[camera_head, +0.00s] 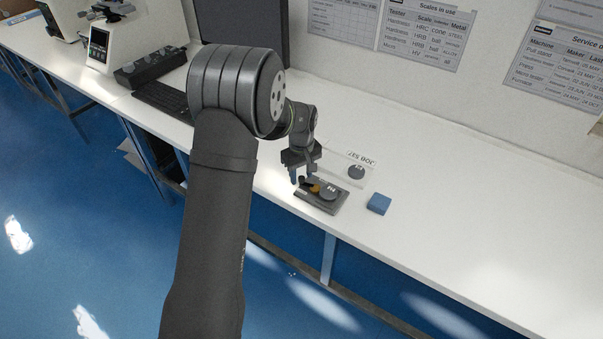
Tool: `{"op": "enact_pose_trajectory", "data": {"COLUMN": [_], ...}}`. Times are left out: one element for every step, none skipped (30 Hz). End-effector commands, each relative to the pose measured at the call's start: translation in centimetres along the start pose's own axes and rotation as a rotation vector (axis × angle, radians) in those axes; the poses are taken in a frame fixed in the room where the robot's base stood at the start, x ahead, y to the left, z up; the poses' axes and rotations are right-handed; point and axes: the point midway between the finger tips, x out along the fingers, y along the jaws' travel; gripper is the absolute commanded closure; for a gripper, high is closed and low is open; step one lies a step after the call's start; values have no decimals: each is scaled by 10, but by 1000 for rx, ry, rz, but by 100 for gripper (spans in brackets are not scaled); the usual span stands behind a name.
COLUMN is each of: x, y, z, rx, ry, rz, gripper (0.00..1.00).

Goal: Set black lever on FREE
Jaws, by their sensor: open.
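A small dark grey base plate (322,207) lies on the white bench near its front edge. It carries a grey round part (329,192) and a small brass-coloured part (313,188). A small black piece beside the brass part may be the black lever, but it is too small to tell, and no FREE marking can be read. My gripper (302,179) points down just above the left end of the plate, open, its fingers apart. I cannot tell whether a finger touches anything. The gripper partly hides that end of the plate.
A blue block (379,203) lies right of the plate. Behind it is a pale tray with a job label (361,158) and a grey disc (356,172). A keyboard (163,101), monitor (246,25) and tester (128,38) stand left. The bench's right side is clear.

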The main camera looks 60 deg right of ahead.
Motion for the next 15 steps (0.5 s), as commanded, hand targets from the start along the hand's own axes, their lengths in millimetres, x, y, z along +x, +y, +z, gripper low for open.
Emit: {"op": "enact_pose_trajectory", "data": {"x": [0, 0, 0, 0, 0, 0, 0, 0, 0, 0, 0, 0, 0, 0, 0], "y": [0, 0, 0, 0, 0, 0, 0, 0, 0, 0, 0, 0, 0, 0, 0], "z": [0, 0, 0, 0, 0, 0, 0, 0, 0, 0, 0, 0, 0, 0, 0], "rx": [0, 0, 0, 0, 0, 0, 0, 0, 0, 0, 0, 0, 0, 1, 2], "ry": [0, 0, 0, 0, 0, 0, 0, 0, 0, 0, 0, 0, 0, 0, 0], "rz": [0, 0, 0, 0, 0, 0, 0, 0, 0, 0, 0, 0, 0, 0, 0], "gripper": [59, 59, 59, 59, 65, 72, 78, 84, 92, 98, 100, 100, 100, 100, 100]}}
